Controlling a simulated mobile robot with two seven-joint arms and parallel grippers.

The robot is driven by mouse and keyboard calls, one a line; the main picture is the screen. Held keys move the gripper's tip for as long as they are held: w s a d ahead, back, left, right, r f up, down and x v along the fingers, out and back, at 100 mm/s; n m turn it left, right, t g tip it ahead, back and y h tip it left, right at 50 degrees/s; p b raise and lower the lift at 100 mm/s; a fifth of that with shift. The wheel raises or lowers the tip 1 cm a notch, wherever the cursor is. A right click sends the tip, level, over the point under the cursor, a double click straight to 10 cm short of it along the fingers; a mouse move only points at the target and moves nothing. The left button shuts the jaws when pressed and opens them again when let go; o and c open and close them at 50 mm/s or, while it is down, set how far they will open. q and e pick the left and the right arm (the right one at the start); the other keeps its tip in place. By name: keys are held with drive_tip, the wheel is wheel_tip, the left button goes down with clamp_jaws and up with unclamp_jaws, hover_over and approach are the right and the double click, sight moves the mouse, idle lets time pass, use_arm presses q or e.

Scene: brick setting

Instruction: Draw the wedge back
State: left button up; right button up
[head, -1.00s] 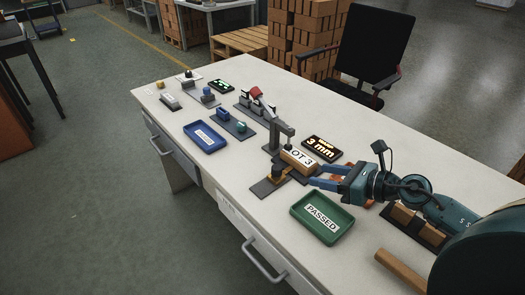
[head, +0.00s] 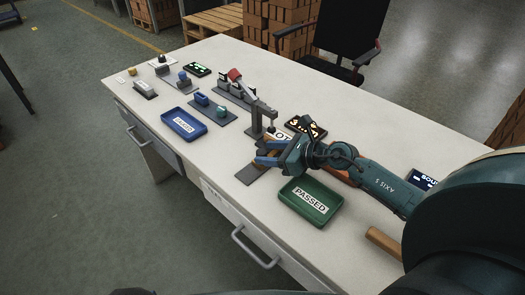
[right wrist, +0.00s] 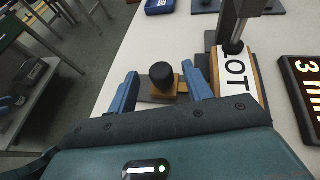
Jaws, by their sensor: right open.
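The wedge (right wrist: 166,90) is a small tan block with a black knob (right wrist: 162,74) on top, on a dark base plate (head: 247,175). In the head view my gripper mostly hides it. My right gripper (head: 262,154) is open, its blue fingers pointing at the wedge. In the right wrist view the fingertips (right wrist: 159,80) stand either side of the knob; I cannot tell whether they touch it. My left gripper is not in view.
A green PASSED tray (head: 311,203) lies in front of my right arm, and a blue tray (head: 184,123) lies further left. A lit 3 mm display (head: 306,125) stands behind the brick. A wooden bar (head: 384,243) lies near the front edge.

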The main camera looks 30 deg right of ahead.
drive_tip(key=shift+x, duration=1.3)
drive_tip(key=shift+c, duration=0.3)
clamp_jaws()
